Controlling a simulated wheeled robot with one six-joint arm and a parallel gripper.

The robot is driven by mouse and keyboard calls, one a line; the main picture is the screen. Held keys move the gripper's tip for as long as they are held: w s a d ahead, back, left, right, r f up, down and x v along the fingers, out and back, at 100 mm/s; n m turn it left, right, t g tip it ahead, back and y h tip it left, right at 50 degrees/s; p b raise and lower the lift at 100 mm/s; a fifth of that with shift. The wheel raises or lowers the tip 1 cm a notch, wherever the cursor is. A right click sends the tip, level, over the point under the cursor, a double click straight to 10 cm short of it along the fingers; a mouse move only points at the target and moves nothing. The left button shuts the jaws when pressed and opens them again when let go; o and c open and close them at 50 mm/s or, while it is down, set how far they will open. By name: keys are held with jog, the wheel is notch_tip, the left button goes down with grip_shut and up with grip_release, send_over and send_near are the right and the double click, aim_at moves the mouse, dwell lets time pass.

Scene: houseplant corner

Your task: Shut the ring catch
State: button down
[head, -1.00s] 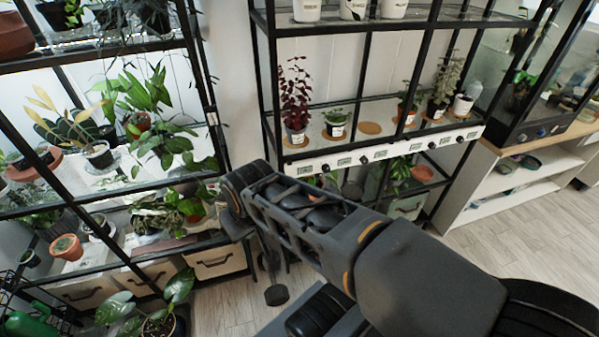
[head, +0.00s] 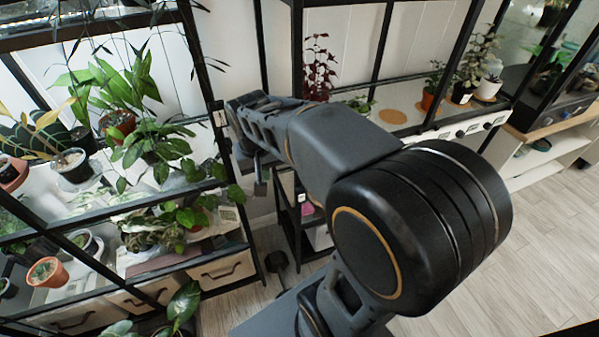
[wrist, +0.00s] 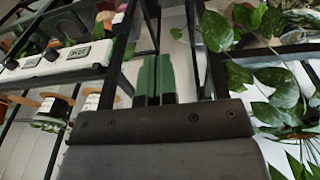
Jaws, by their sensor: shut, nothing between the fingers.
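A small pale fitting (head: 220,118) sits on the dark front post of the glass plant cabinet (head: 213,75) at the left. It may be the ring catch, but it is too small to tell whether its ring is open or shut. The end of my arm is close to its right in the head view, where my gripper's fingers cannot be made out. In the wrist view my gripper (wrist: 157,58) is shut, with its two green fingers side by side and nothing between them. I cannot make out the catch in the wrist view.
Leafy plants (head: 150,150) fill the cabinet, and some leaves (wrist: 262,40) hang close to my gripper on the right. A black-framed plant shelf (head: 408,118) stands to the right of the cabinet. Wooden floor (head: 480,260) is clear at the lower right.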

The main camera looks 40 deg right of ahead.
jog(key=w+d+f+m+g+h+b, duration=0.1)
jog(key=w+d+f+m+g+b, duration=0.15)
jog(key=w+d+f, duration=0.5)
jog(key=w+d+f+m+g+h+b, duration=0.1)
jog(key=w+d+f+m+g+b, duration=0.3)
jog(key=f, duration=0.6)
jog(key=w+d+m+t+h, duration=0.2)
jog(key=w+m+h, duration=0.2)
jog(key=w, duration=0.4)
jog(key=s+d+f, duration=0.5)
jog(key=d+f, duration=0.1)
jog(key=d, duration=0.2)
jog(key=shift+s+b, duration=0.15)
jog(key=shift+b, duration=0.15)
jog(key=shift+a, duration=0.1)
